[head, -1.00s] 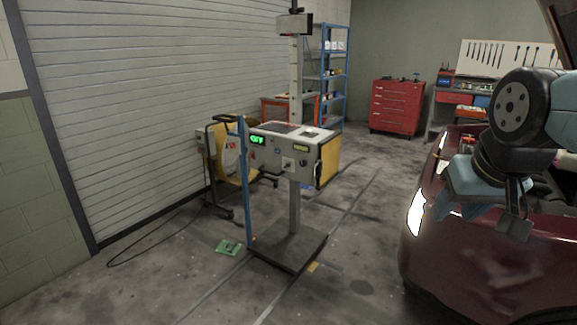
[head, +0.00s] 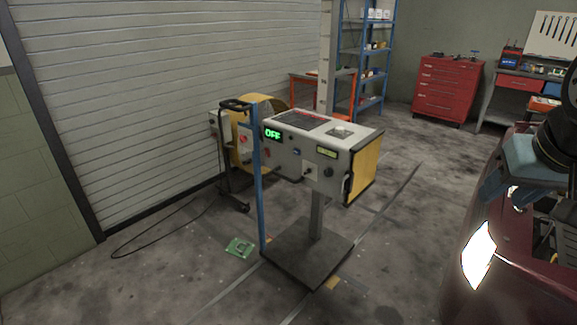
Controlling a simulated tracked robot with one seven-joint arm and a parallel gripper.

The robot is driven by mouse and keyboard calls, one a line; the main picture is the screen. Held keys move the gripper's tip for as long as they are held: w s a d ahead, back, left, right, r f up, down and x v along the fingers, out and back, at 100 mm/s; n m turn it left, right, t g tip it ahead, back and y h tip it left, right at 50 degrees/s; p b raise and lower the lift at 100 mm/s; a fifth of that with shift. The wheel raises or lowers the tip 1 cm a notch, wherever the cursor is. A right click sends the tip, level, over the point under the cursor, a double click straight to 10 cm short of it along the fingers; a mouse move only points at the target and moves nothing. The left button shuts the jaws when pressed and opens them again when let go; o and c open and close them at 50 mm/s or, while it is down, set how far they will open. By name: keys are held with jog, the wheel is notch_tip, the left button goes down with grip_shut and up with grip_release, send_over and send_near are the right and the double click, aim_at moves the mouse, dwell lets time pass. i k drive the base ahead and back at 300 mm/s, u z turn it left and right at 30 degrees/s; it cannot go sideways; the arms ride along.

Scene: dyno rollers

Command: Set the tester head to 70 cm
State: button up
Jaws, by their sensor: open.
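The tester head (head: 302,154) is a pale grey box with a yellow right side. It sits on an upright column (head: 326,62) above a dark floor plate (head: 303,262). A green display (head: 273,134) on its front reads OFF. Dark knobs and a small second display (head: 326,152) are on the front. Any height marks on the column are too small to read, and its top is out of frame. My gripper (head: 515,222) is at the right edge, partly cut off, open and over the dark red car, well right of the head.
A dark red car (head: 475,290) fills the lower right. A blue post (head: 258,185) stands at the plate's left, with a black-handled cart (head: 235,104) behind. A green item (head: 239,248) lies on the floor. A red cabinet (head: 445,90) is behind. Floor between tester and car is clear.

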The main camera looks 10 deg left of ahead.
aim_at(288, 166)
jog(key=u, duration=0.35)
jog(key=i, duration=0.95)
jog(key=u, duration=1.1)
jog(key=i, duration=0.65)
jog(key=u, duration=0.35)
jog(key=k, duration=0.9)
jog(key=u, duration=0.2)
jog(key=i, duration=0.85)
jog(key=z, duration=0.1)
